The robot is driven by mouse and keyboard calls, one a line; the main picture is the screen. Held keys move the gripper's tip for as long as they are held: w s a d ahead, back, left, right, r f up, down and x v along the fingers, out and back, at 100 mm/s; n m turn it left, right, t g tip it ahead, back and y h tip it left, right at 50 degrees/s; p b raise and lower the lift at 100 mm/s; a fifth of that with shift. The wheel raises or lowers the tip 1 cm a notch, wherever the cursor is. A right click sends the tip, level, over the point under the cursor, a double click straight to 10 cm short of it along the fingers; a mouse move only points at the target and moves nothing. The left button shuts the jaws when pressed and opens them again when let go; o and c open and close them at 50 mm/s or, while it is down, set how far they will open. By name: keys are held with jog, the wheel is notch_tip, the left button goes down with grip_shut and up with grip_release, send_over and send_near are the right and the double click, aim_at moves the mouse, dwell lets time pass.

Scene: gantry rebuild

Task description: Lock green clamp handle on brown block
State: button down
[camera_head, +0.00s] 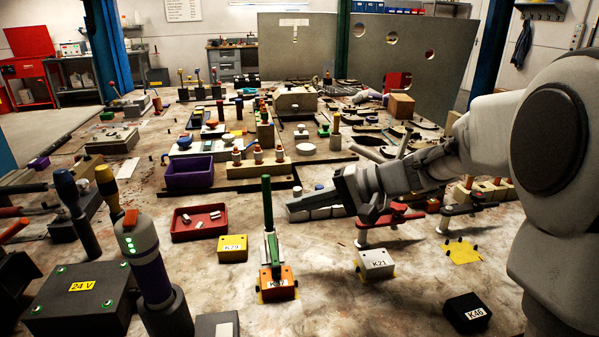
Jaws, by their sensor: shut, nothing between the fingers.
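The green clamp handle (266,205) stands upright on a toggle clamp with a pale metal body. The orange-brown block (277,290), whose label is only partly readable, sits at the foot of this clamp. My gripper (302,207) reaches in from the right, its fingers pointing left. Its tips appear a short way right of the green handle, with a gap between them in the picture. The gripper is shut and empty. How far it is from the handle in depth is hard to tell.
Red-handled clamps (395,217) stand to the right, near the grey block K21 (376,263). A yellow block K79 (233,248) and a red tray (199,233) lie left. A black block K46 (467,312) is front right. Bare tabletop shows around the orange-brown block.

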aim_at(268, 204)
jog(key=w+d+m+t+y, duration=0.2)
jog(key=w+d+y, duration=0.1)
jog(key=w+d, duration=0.25)
jog(key=w+r+b+x, duration=0.1)
jog(key=r+b+x, duration=0.1)
jog(key=x, duration=0.9)
jog(key=shift+s+d+f, duration=0.1)
jog(key=shift+s+d, duration=0.05)
jog(key=shift+s, duration=2.05)
jog(key=shift+b, duration=0.45)
jog(key=s+b, duration=0.2)
jog(key=shift+s+d+r, duration=0.25)
jog(key=shift+d, duration=0.15)
